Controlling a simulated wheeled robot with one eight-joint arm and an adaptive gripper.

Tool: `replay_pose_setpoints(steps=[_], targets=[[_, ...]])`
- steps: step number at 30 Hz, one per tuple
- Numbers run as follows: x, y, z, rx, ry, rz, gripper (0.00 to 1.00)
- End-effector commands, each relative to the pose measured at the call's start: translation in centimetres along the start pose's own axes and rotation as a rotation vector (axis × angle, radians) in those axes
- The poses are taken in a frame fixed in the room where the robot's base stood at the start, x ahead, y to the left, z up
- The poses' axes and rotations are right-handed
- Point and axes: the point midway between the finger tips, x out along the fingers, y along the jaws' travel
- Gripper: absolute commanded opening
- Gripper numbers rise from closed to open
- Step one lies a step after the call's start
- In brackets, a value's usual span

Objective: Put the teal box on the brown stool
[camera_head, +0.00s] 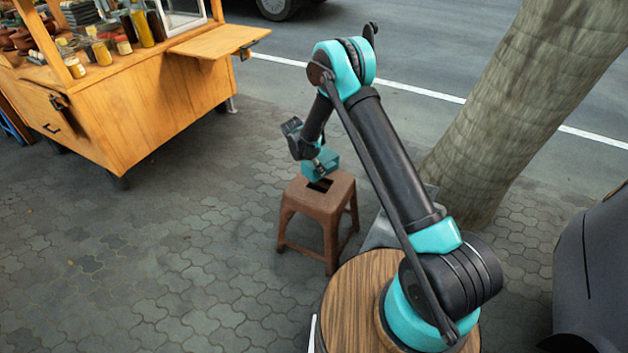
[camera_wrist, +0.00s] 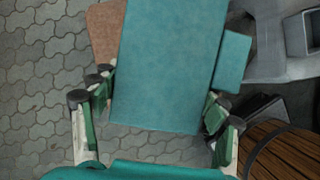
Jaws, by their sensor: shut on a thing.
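The teal box (camera_wrist: 170,62) fills the middle of the wrist view, and a smaller teal piece (camera_wrist: 232,62) shows at its right edge. My gripper (camera_wrist: 156,104) is shut on the box, with a finger at each side of it. In the head view the teal box (camera_head: 322,163) is small at the end of my arm, just above the brown stool (camera_head: 318,203). Part of the brown stool (camera_wrist: 104,30) shows beyond the box at the upper left of the wrist view. I cannot tell whether the box touches the seat.
A wooden food cart (camera_head: 160,110) with jars and pots stands at the left, its side shelf (camera_head: 220,41) folded out. A thick tree trunk (camera_head: 525,100) rises at the right. A dark object (camera_head: 595,270) stands at the right edge. The paving (camera_head: 150,250) left of the stool is clear.

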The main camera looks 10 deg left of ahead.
Motion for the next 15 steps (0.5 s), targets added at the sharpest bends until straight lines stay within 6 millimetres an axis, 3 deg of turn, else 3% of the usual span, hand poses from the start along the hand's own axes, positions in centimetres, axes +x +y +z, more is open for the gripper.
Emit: replay_pose_setpoints(steps=[4, 15], targets=[[2.6, 0.0, -1.1, 0.001, 0.000, 0.000, 0.35], [5.5, 0.0, -2.2, 0.001, 0.000, -0.001, 0.35]])
